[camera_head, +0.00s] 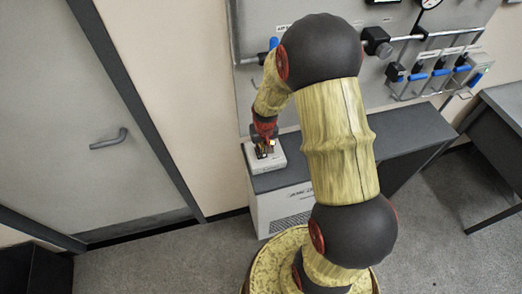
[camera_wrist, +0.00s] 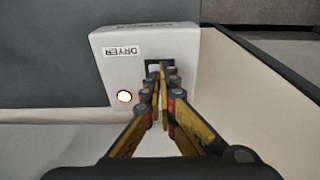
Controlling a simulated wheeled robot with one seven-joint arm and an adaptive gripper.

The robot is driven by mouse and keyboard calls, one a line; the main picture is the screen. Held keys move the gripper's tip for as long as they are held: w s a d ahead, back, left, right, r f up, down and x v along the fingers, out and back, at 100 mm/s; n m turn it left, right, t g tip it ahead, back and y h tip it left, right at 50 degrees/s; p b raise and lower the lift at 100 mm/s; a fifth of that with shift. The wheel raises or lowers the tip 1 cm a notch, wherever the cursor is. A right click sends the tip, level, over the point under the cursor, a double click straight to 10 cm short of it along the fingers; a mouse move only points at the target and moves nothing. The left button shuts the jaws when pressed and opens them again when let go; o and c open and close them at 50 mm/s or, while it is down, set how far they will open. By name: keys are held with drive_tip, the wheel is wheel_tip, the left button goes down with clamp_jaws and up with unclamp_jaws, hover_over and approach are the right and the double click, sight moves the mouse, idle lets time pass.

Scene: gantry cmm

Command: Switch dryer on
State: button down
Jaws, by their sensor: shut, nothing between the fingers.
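The dryer switch box (camera_wrist: 110,70) is a pale box with a "DRYER" label (camera_wrist: 122,51) in the wrist view. A round, bright white lamp (camera_wrist: 124,97) shows on its face. A dark switch opening (camera_wrist: 158,63) sits beside the label, partly hidden behind my fingertips. My gripper (camera_wrist: 160,72) is shut and empty, its fingertips over that opening; I cannot tell if they touch it. In the head view the box (camera_head: 281,160) stands on the left end of the grey cabinet, with my gripper (camera_head: 264,153) at it. The switch's position is hidden.
The grey-topped cabinet (camera_head: 310,171) runs along the wall under a panel (camera_head: 262,22) with pipes, a gauge and several blue-handled valves (camera_head: 440,72). A door (camera_head: 90,100) is at left. A dark table (camera_head: 500,130) stands at right. Grey carpet is open in front.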

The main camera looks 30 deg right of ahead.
drive_tip(key=shift+r+p, duration=2.1)
drive_tip(key=shift+r, duration=1.25)
drive_tip(key=s, duration=0.2)
drive_tip(key=s+a+f+g, duration=0.1)
drive_tip(key=shift+s, duration=0.2)
drive_tip(key=s+a+r+n+t+b, duration=0.1)
drive_tip(key=s+a+r+t+b, duration=0.1)
drive_tip(key=s+a+r+b, duration=0.3)
drive_tip(key=s+a+r+n+t+b, duration=0.2)
drive_tip(key=s+a+r, duration=0.6)
drive_tip(key=r, duration=0.9)
drive_tip(key=s+b, duration=0.2)
drive_tip(key=s, duration=0.1)
drive_tip(key=shift+s+r+t+b, duration=0.2)
drive_tip(key=shift+r+t+b, duration=0.05)
drive_tip(key=shift+t+b, duration=0.15)
